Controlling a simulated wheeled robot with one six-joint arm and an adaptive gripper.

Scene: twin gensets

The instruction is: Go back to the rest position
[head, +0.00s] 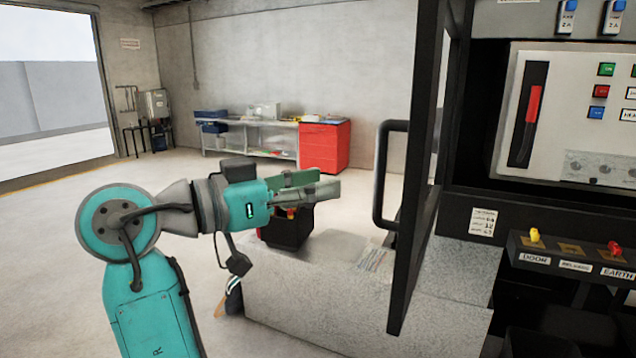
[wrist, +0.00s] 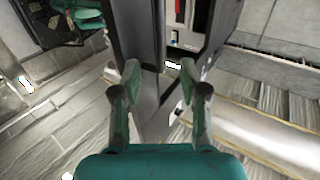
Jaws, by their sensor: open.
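My gripper (head: 318,186) is open and empty at the end of my teal arm, left of the middle in the head view. Its fingers point right, toward the black handle (head: 380,178) of an open black cabinet door (head: 418,190), with a gap between in the picture. In the wrist view the two fingers of my gripper (wrist: 158,82) stand apart with nothing held between them. A dark panel edge (wrist: 150,100) shows beyond and between them.
A black box (head: 288,232) with a red part stands behind my gripper on a grey plinth (head: 310,290). The open cabinet at right has a red lever (head: 533,104) and coloured buttons. A red drawer cabinet (head: 325,146) and bench stand at the back. Floor at left is clear.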

